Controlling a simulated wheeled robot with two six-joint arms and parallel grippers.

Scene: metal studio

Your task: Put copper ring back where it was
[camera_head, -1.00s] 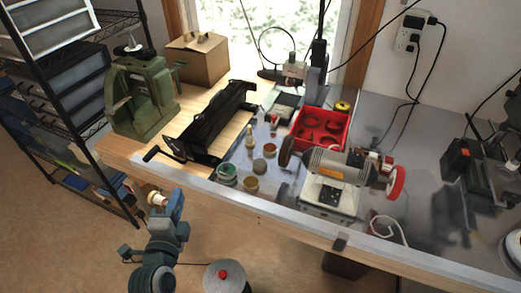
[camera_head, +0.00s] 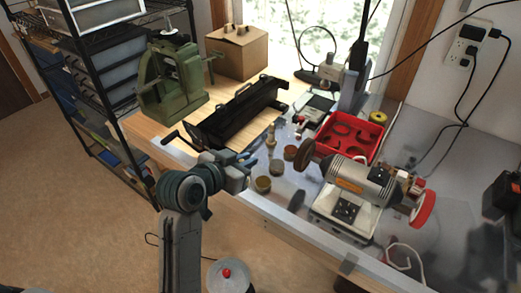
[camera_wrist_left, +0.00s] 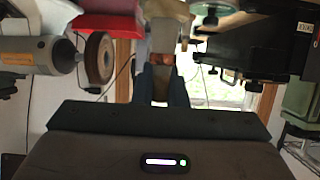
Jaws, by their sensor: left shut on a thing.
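My left gripper (camera_head: 248,160) is over the front edge of the workbench, beside the crank end of the black slip roller (camera_head: 235,113). In the left wrist view its two blue fingers (camera_wrist_left: 162,82) are close together, shut on a small copper-coloured piece (camera_wrist_left: 162,61), which looks like the copper ring. The ring cannot be made out in the head view, and its full shape is unclear. My right gripper is not in view.
A bench grinder (camera_head: 352,187) and a red tray (camera_head: 348,137) stand to the right. A green press (camera_head: 172,85) and a cardboard box (camera_head: 237,52) are at the back left. Wire shelving (camera_head: 85,75) stands left. A canister with a red knob (camera_head: 229,275) is below the bench.

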